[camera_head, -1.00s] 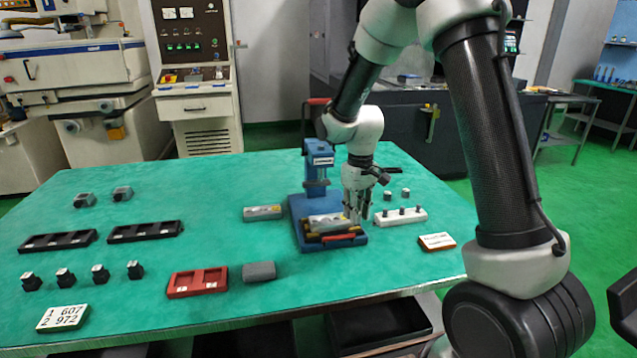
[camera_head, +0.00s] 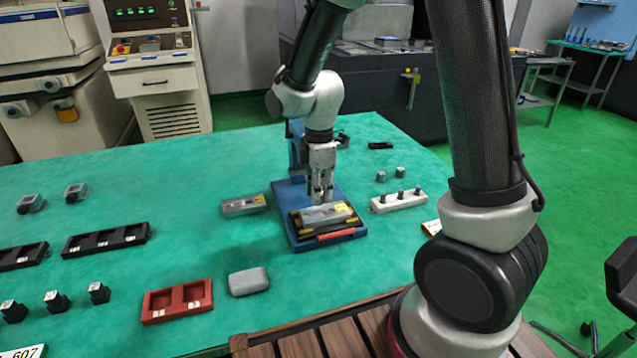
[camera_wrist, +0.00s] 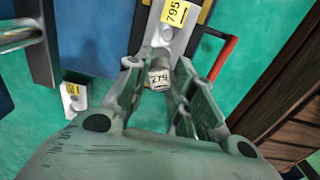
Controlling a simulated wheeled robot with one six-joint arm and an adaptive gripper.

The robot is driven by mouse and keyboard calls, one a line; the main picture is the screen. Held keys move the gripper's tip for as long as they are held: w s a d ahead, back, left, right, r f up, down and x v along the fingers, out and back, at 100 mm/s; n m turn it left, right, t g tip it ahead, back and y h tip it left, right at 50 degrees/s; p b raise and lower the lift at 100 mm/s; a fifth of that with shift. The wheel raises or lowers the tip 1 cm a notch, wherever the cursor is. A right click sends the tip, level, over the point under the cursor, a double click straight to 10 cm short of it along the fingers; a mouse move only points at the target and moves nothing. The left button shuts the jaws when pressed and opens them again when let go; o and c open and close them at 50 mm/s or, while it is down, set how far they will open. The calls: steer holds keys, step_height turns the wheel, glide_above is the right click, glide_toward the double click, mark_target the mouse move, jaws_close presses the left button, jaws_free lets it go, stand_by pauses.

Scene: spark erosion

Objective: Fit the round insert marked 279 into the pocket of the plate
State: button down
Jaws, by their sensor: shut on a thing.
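The round insert marked 279 (camera_wrist: 158,78) is a small grey cylinder with a white marked top, seen in the wrist view between my fingertips. My gripper (camera_wrist: 158,70) is shut on it. In the head view my gripper (camera_head: 320,196) points down over the back part of the grey plate (camera_head: 319,216), and its fingers hide the insert. The plate has a yellow label, which reads 795 in the wrist view (camera_wrist: 181,32). It lies in the blue fixture (camera_head: 285,222). A round feature shows on the plate just beyond the insert; I cannot tell whether the insert touches the plate.
The fixture has a blue column behind and a red handle (camera_head: 336,234) in front. A second grey labelled plate (camera_head: 240,208) lies left. A red tray (camera_head: 177,302) and grey block (camera_head: 248,282) are front left.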

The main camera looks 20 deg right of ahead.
steer(key=shift+f, duration=2.15)
steer(key=shift+f, duration=0.2)
steer(key=c, duration=1.1)
jaws_free()
steer(key=shift+c, duration=0.2)
step_height(320, 180, up, 12)
steer(key=shift+r, duration=0.1)
